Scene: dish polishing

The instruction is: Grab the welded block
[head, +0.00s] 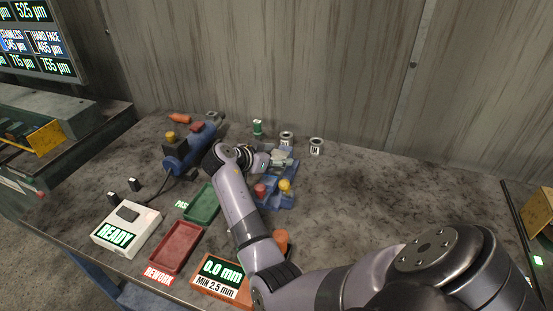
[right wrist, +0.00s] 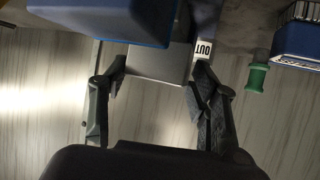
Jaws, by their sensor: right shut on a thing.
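The welded block (head: 282,158) is a small light grey piece at the blue fixture (head: 272,197), in the middle of the bench in the head view. In the right wrist view the grey block (right wrist: 158,66) sits between my fingers, close to a blue part of the fixture (right wrist: 100,22). My right gripper (head: 268,159) reaches it from the left and is shut on it; its two fingers also show in the right wrist view (right wrist: 160,78). My forearm hides part of the fixture. My left gripper is not in view.
Two small cans (head: 316,146) and a green piece (head: 257,127) stand behind the fixture. The bench's right side is clear.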

